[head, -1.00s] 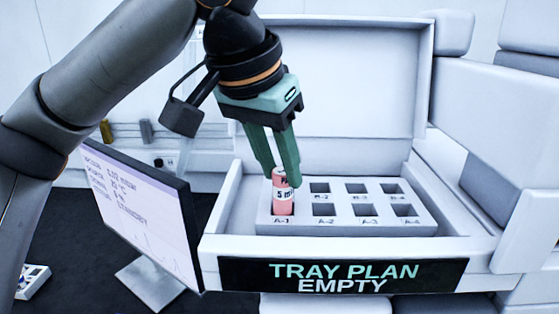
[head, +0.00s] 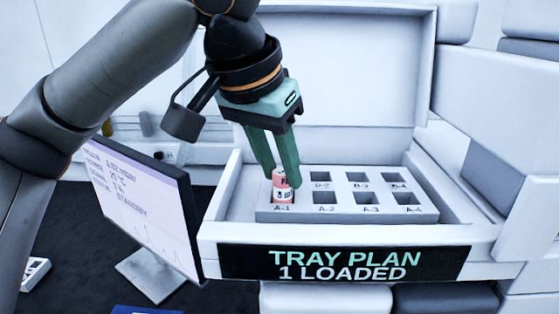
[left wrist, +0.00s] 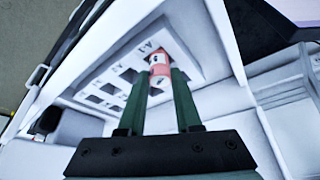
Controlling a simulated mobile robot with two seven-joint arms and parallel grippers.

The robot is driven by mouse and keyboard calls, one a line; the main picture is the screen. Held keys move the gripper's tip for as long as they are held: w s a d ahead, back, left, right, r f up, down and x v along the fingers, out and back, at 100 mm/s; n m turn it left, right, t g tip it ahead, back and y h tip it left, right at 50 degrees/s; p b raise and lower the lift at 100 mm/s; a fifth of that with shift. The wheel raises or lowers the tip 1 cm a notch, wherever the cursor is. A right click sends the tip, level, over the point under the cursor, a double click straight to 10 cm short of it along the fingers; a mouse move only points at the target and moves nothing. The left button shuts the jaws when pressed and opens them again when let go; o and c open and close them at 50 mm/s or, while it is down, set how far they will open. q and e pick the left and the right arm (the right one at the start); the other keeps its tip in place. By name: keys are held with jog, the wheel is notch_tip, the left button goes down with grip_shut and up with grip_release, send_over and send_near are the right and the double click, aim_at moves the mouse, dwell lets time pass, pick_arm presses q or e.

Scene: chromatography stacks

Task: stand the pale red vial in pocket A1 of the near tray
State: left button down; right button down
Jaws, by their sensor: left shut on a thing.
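The pale red vial (head: 283,187) with a white label stands upright at pocket A1 of the near tray (head: 345,214), its lower part down inside the pocket. My left gripper (head: 283,179) is shut on the vial's upper part from above. The vial also shows between the fingers in the left wrist view (left wrist: 160,70), at the tray's corner by the A-1 mark. The other pockets in view look empty. My right gripper is not in view.
The tray sits in an open white drawer or case with a raised lid (head: 345,80). Its front sign (head: 344,263) reads "TRAY PLAN 1 LOADED". A monitor (head: 148,205) stands close on the left, under my left arm.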

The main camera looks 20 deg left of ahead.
pick_arm(q)
jog(key=shift+f, duration=0.15)
jog(key=c, duration=0.5)
grip_release()
jog(key=shift+o, duration=0.3)
jog(key=o, duration=0.3)
jog(key=shift+r+p, duration=1.15)
jog(key=shift+r, duration=2.35)
